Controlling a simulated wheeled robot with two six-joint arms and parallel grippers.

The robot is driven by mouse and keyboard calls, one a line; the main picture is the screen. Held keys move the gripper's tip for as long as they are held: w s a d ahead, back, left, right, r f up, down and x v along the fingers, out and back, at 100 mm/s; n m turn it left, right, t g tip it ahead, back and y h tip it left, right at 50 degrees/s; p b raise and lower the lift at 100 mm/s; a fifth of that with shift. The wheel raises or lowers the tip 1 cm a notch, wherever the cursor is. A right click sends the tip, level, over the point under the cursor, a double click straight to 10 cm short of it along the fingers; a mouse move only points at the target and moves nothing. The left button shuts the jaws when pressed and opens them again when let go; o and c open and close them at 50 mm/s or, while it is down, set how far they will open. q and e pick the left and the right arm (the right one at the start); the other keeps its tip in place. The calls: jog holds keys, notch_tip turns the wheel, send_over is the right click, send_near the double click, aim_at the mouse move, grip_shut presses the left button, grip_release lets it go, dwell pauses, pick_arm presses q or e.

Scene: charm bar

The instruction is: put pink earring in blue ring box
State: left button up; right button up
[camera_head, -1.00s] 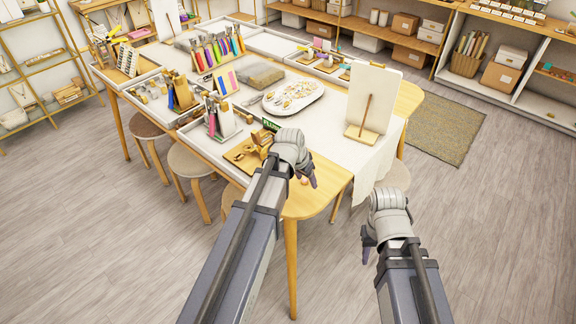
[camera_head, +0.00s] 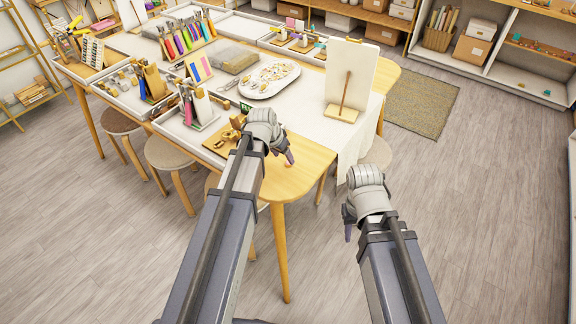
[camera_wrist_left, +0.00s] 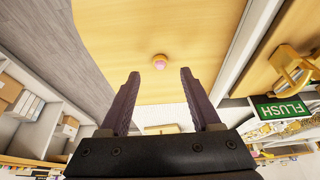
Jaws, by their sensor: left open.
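A small round pink piece with a gold-orange base, which looks like the pink earring (camera_wrist_left: 159,62), lies on the bare wooden table end in the left wrist view. My left gripper (camera_wrist_left: 157,95) is open and empty, with its two purple fingers apart on either side of the line to the earring, short of it. In the head view my left gripper (camera_head: 284,152) is over the near wooden corner of the table, and its hand hides the spot around the earring. My right gripper (camera_head: 347,222) hangs over the floor, right of the table; its opening does not show. I cannot make out a blue ring box.
A wooden table (camera_head: 302,160) holds tool trays, a white oval tray (camera_head: 247,90) of small pieces, and a white upright board (camera_head: 343,68) on a wooden stand. Stools stand along the left side.

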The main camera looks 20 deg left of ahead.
aim_at(287, 164)
pick_arm(q)
jog(key=b+x, duration=0.4)
jog(key=x, duration=0.1)
jog(key=shift+w+r, duration=0.1)
jog(key=shift+r, duration=0.1)
grip_shut()
dwell(0.3)
